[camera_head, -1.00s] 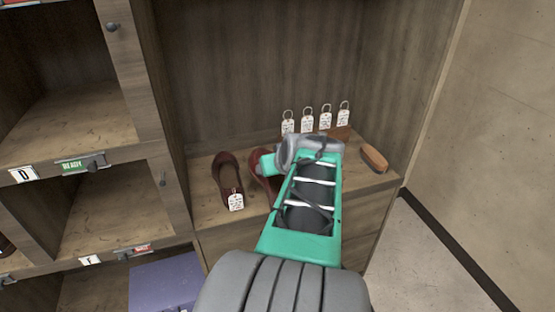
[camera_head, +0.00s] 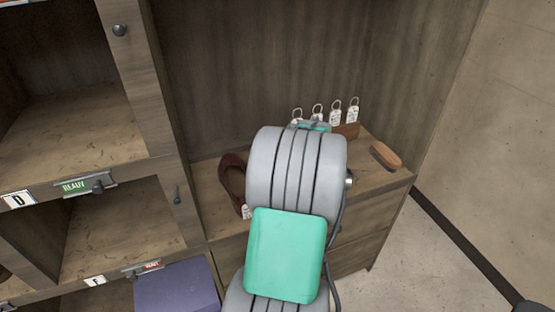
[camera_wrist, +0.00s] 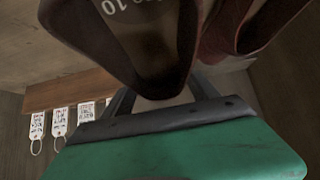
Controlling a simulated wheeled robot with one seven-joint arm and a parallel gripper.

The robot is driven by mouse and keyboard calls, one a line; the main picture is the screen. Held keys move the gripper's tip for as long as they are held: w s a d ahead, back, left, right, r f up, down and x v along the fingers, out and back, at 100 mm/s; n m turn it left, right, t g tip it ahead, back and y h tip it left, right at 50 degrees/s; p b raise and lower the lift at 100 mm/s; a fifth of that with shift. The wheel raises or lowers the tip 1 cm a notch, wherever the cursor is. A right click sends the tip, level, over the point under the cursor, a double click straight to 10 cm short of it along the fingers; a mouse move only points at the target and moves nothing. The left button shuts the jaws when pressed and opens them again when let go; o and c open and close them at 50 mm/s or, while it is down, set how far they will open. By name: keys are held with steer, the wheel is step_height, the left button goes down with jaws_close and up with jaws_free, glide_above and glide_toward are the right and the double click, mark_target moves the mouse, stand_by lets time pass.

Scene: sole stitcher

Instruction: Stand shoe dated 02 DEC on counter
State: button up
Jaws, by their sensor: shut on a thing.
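In the wrist view, my gripper (camera_wrist: 163,92) is shut on the back end of a dark brown shoe (camera_wrist: 120,65). In the head view, one dark red shoe (camera_head: 232,178) stands on the counter (camera_head: 210,225), with a white tag (camera_head: 246,211) partly hidden by my arm. My arm hides the gripper's fingers and the held shoe there. I cannot read a date on any tag or tell whether the held shoe touches the counter.
A wooden brush (camera_head: 386,156) lies at the right. Cubbies with a "READY" sign (camera_head: 75,187) stand left, above a purple box (camera_head: 178,287).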

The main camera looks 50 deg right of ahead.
steer(key=shift+w+d+f, duration=0.25)
steer(key=shift+d+f, duration=0.3)
steer(key=shift+f, duration=0.1)
step_height(320, 180, down, 3)
steer(key=shift+f, duration=0.1)
steer(key=o, duration=1.9)
steer(key=shift+o, duration=0.2)
steer(key=v, duration=1.2)
steer(key=shift+s, duration=0.1)
